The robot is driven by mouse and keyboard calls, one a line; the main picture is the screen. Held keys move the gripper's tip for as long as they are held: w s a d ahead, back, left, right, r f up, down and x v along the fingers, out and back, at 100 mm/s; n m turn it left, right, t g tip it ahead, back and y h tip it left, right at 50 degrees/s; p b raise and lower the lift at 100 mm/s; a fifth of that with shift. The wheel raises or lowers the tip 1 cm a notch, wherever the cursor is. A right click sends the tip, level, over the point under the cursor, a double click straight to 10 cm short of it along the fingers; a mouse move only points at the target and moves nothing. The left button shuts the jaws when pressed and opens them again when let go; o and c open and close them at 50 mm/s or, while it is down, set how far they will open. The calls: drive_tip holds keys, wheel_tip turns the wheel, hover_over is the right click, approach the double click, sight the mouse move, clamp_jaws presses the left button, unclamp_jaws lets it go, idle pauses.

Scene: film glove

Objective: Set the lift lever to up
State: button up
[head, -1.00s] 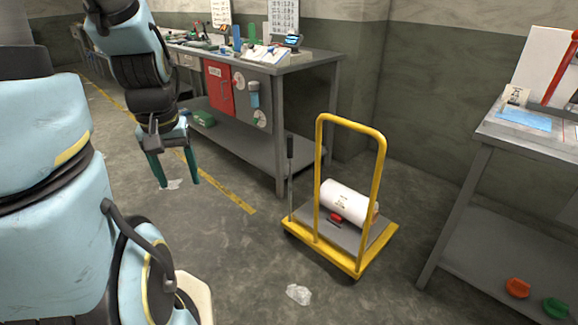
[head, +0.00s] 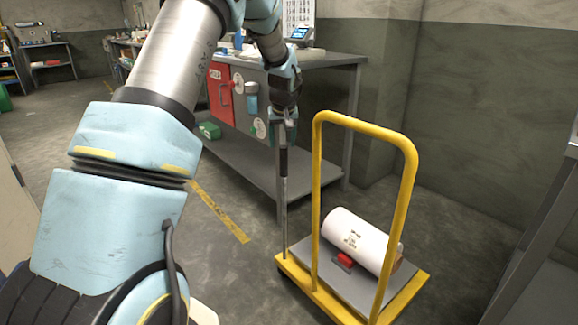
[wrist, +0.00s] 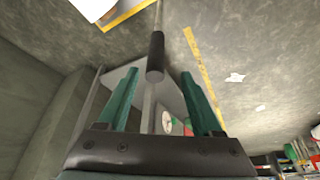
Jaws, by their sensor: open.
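The lift lever (head: 284,190) is a thin grey rod with a black grip, standing nearly upright at the left corner of the yellow cart. My gripper (head: 282,130) is above it, pointing down, with the top of the black grip at its fingers. In the wrist view the green fingers (wrist: 160,74) are spread apart, and the end of the black grip (wrist: 156,55) shows between their tips. There is a gap on each side, so the grip is not clamped. My wrist and fingers partly hide the grip's top in the head view.
The cart (head: 345,125) has a tall yellow handle just right of the lever. It carries a white roll (head: 358,238) and a small red part (head: 344,259). A grey workbench (head: 320,62) stands close behind my gripper. Another grey table (head: 545,240) is at the right.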

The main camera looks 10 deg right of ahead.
sight(283, 161)
drive_tip(key=shift+w+d+f, duration=0.35)
drive_tip(key=shift+w+d, duration=0.05)
drive_tip(key=shift+w+f, duration=0.15)
drive_tip(key=shift+f, duration=0.1)
drive_tip(key=x, duration=0.9)
drive_tip(key=shift+w+f, duration=0.1)
drive_tip(key=shift+f, duration=0.25)
clamp_jaws()
idle(0.5)
